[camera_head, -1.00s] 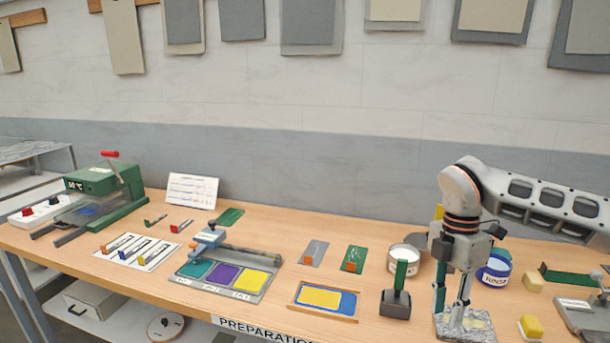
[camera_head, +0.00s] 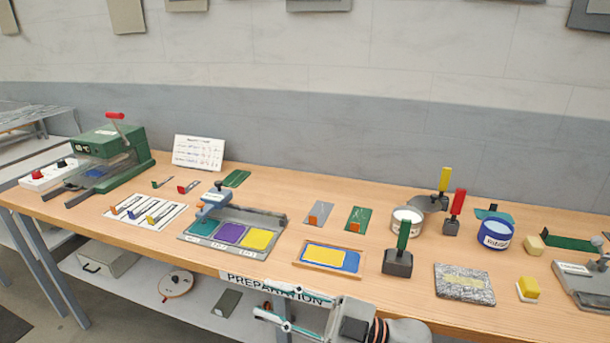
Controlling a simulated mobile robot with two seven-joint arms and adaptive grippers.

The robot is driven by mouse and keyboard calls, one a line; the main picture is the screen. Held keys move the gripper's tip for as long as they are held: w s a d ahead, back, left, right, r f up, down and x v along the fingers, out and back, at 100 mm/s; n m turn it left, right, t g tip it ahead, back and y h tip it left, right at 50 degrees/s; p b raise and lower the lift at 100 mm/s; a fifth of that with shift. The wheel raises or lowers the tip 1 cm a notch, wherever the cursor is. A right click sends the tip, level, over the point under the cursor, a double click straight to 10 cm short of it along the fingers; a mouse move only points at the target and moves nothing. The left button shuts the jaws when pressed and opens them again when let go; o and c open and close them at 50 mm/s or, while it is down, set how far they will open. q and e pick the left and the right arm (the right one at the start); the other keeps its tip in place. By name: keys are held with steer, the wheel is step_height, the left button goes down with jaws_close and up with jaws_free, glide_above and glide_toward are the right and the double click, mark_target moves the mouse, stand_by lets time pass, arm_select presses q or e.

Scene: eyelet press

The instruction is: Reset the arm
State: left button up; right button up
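My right gripper (camera_head: 264,300) is at the bottom of the head view, in front of the table's front edge, with its fingers pointing left. The fingers are spread apart and nothing is between them. Part of my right arm shows at the bottom edge. It covers part of the PREPARATION label (camera_head: 262,287) on the table edge. My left gripper is not in view.
The wooden table (camera_head: 330,283) carries a green press (camera_head: 107,142), a tray with colored pads (camera_head: 190,252), a green-handled block (camera_head: 398,262), a grey speckled slab (camera_head: 464,291), a white pot (camera_head: 407,222) and a blue rinse pot (camera_head: 495,234). The lower shelf (camera_head: 140,292) holds several things.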

steer(key=w+d+f+m+t+h, duration=0.4)
steer(key=d+f+m+t+h, duration=0.8)
steer(key=d+f+m, duration=0.4)
steer(key=s+d+f+m+g+h, duration=0.1)
steer(key=s+d+f+h, duration=0.1)
steer(key=s+f, duration=0.3)
steer(key=s+d+f+m+g+h, duration=0.1)
steer(key=s+d+f+g+h, duration=0.1)
steer(key=s+d+f, duration=0.3)
steer(key=s+d+f+m+g+h, duration=0.1)
steer(key=s+d+f, duration=0.3)
steer(key=f, duration=0.6)
steer(key=shift+s+f+g+h, duration=0.25)
steer(key=shift+s+g+h, duration=0.35)
steer(key=shift+h, duration=0.3)
